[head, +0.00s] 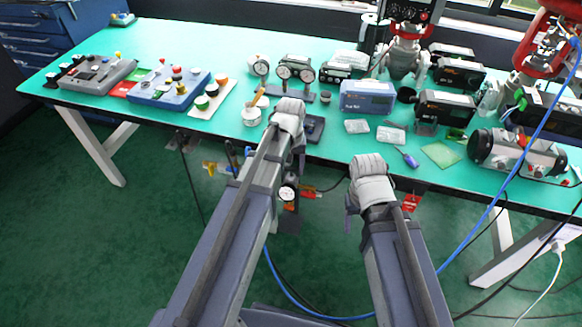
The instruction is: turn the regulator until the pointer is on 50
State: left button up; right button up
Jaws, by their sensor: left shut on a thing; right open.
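The regulator (290,171) hangs at the table's front edge, with a small round white-faced gauge (288,192) on it. The pointer is too small to read. My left gripper (299,146) is just above the gauge, pointing down. It is shut on the regulator's top, but the fingers and knob are mostly hidden behind my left wrist. My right gripper (351,205) is open and empty, in front of the table edge to the right of the regulator.
The green-topped table (228,50) carries control boxes (168,87) at left, gauges (283,71) in the middle, and valve positioners (445,107) at right. A yellow-handled fitting (212,168) hangs left of the regulator. A red tag (411,201) hangs at right. Hoses cross the floor.

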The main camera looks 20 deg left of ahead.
aim_at(291, 168)
pick_arm(q)
jog(key=o, duration=1.4)
jog(key=shift+c, duration=0.2)
notch_tip(291, 168, up, 8)
jog(key=p, duration=0.8)
jog(key=shift+f, duration=0.1)
jog(key=s+d+r+m+p, duration=0.2)
jog(key=s+d+m, duration=0.1)
jog(key=s+d, duration=0.2)
jog(key=s+d+r+m+y+p, duration=0.1)
jog(key=s+d+r+m+p, duration=0.1)
jog(key=s+d, duration=0.3)
jog(key=s+m, duration=0.1)
jog(key=s, duration=0.3)
jog(key=shift+s+d+r+m, duration=0.2)
jog(key=shift+d+r+m, duration=0.05)
jog(key=shift+r+m, duration=0.15)
